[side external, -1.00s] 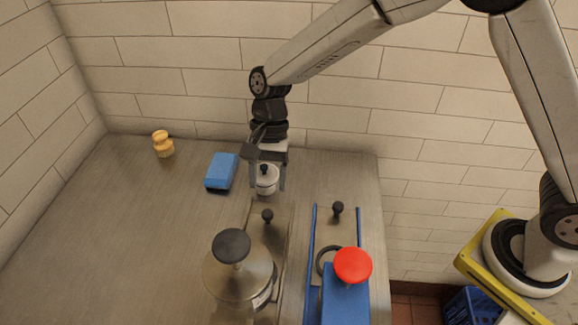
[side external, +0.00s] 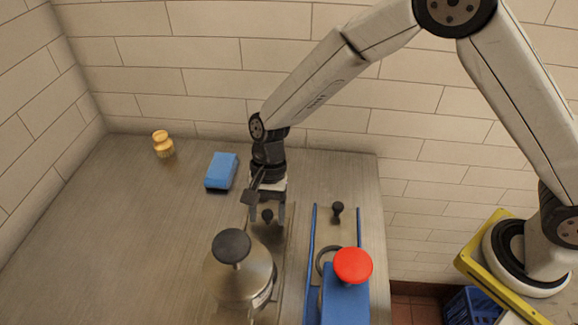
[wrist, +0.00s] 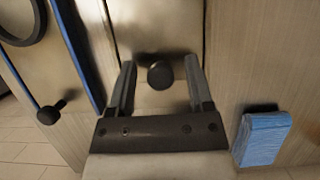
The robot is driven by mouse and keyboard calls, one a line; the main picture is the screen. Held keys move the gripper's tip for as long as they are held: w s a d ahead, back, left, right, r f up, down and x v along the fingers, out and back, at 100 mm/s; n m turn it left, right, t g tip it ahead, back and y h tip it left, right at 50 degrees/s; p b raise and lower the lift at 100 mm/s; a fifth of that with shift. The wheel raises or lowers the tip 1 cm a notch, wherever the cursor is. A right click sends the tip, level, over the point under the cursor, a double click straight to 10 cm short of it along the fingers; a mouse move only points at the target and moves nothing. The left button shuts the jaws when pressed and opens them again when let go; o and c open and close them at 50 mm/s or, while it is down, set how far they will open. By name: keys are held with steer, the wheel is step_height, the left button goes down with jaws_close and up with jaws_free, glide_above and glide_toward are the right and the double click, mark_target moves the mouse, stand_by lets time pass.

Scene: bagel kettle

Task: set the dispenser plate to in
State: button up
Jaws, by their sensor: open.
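My gripper (side external: 267,218) is open, pointing down over a metal strip (side external: 272,242) beside the kettle. A black knob (side external: 267,215) on that strip shows between the fingers. In the wrist view the knob (wrist: 160,75) sits between the two open fingertips (wrist: 160,78), with a gap on each side. A second black knob (side external: 337,208) stands between two blue rails (side external: 312,245) to the right. I cannot tell from any label which part is the dispenser plate.
A silver kettle (side external: 240,283) with a black-knobbed lid stands in front. A blue box (side external: 345,300) with a red button (side external: 352,265) is at right. A blue sponge (side external: 221,171) and a yellow turned piece (side external: 163,144) lie back left. The left counter is clear.

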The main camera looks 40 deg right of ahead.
jaws_close()
stand_by(1.5)
